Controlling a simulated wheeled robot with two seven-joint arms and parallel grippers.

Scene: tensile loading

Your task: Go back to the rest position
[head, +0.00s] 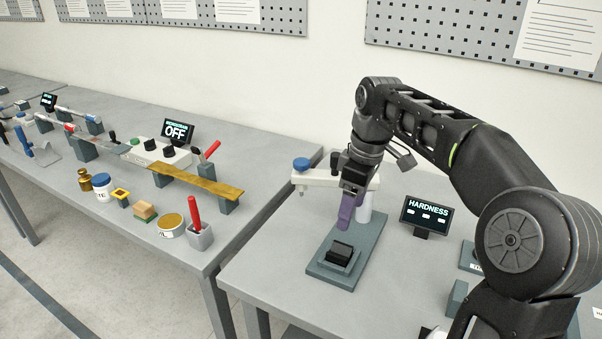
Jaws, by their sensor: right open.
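My right arm reaches in from the right over the right-hand table. My right gripper (348,212) is open, with purple fingers pointing down, and it is beside the hardness tester (310,178). It hangs above the tester's grey-green base plate (326,281). A black block (341,250) sits in a holder on that plate, below the fingers and apart from them. I see nothing held between the fingers, though the arm hides part of the tester behind them. My left gripper is not in view.
The hardness display (424,215) stands right of the tester, close to my arm. A gap separates the tables. Perforated boards hang behind.

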